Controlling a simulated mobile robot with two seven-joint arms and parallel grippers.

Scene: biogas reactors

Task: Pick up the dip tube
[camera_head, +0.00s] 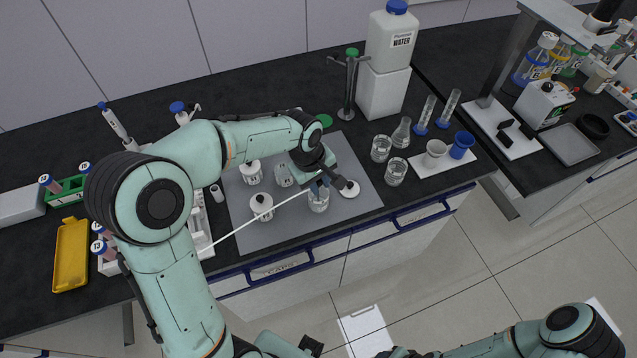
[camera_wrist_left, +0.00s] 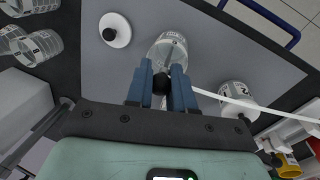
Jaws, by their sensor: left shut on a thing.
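The dip tube is a long thin white rod (camera_head: 252,221) with a dark end at my left gripper. My left gripper (camera_head: 322,183) is shut on that dark end, and the rod slants down to the left in the head view. In the left wrist view the dark piece sits between the blue fingers (camera_wrist_left: 162,68) and the white dip tube (camera_wrist_left: 250,104) runs off to the right. An open glass jar (camera_head: 318,202) stands just below the fingers; it also shows in the left wrist view (camera_wrist_left: 169,48). My right gripper is out of view.
A white lid with a black knob (camera_head: 349,189) lies beside the jar on the grey mat (camera_head: 358,207). Several jars, one white-capped (camera_head: 262,206), stand left on the mat. Beakers (camera_head: 395,172) stand to the right. A white rack (camera_head: 198,226) is near the rod's far end.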

